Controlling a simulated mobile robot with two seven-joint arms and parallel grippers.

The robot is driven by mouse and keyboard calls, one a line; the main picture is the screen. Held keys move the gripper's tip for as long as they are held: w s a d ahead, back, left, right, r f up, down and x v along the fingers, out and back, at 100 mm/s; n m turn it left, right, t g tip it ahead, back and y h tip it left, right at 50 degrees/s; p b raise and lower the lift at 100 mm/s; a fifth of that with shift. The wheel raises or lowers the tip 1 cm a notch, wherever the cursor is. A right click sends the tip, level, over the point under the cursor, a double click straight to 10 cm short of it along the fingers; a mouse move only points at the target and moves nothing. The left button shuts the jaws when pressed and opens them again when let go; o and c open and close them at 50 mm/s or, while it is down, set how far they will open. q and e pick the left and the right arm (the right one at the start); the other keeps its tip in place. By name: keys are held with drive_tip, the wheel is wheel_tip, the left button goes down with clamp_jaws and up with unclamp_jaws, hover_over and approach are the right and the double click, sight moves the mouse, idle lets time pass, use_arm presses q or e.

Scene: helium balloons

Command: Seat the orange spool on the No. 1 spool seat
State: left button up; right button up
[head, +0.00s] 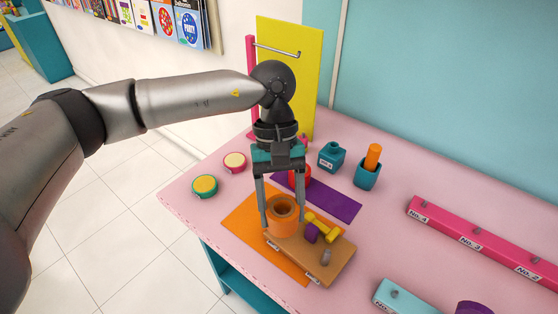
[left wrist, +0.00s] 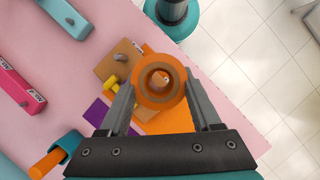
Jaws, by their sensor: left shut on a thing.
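The orange spool (head: 284,222) is upright between the fingers of my left gripper (head: 283,216), which is shut on it. In the left wrist view the spool (left wrist: 142,94) shows its hollow centre from above. It is over the left end of a brown wooden board (head: 340,270); I cannot tell whether it touches. The board has a bare grey peg (head: 326,257) at its right part and two small labels I cannot read. A pink rail (head: 455,230) carries pegs and labels No. 4, No. 3 and No. 2. I see no readable No. 1 label. My right gripper is not in view.
A yellow and purple item (head: 318,231) lies close beside the spool. An orange mat (head: 245,219) and a purple mat (head: 335,204) lie near. A teal block (head: 400,297), teal bottle (head: 331,157) and teal cup (head: 367,177) stand around.

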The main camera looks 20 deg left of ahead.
sight(283, 202)
use_arm(q)
drive_tip(key=w+r+n+t+p, duration=0.1)
drive_tip(key=n+t+p, duration=0.1)
drive_tip(key=n, duration=0.4)
drive_tip(key=w+r+n+t+h+p, duration=0.1)
drive_tip(key=n+t+p, duration=0.1)
drive_tip(key=n+p, duration=0.2)
drive_tip(key=w+a+r+n+t+p, duration=0.1)
drive_tip(key=w+n+t+p, duration=0.1)
drive_tip(key=n, duration=0.8)
drive_tip(key=shift+w+r+t+p, duration=0.1)
drive_tip(key=shift+r+t+p, duration=0.35)
drive_tip(key=shift+p, duration=0.6)
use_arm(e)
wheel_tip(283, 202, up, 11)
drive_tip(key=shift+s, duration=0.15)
use_arm(q)
drive_tip(key=shift+f, duration=0.1)
wheel_tip(283, 202, down, 7)
drive_tip(key=b, duration=0.7)
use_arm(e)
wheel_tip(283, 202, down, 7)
use_arm(q)
drive_tip(key=shift+b, duration=0.45)
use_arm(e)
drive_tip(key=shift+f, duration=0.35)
use_arm(q)
drive_tip(key=shift+f, duration=0.15)
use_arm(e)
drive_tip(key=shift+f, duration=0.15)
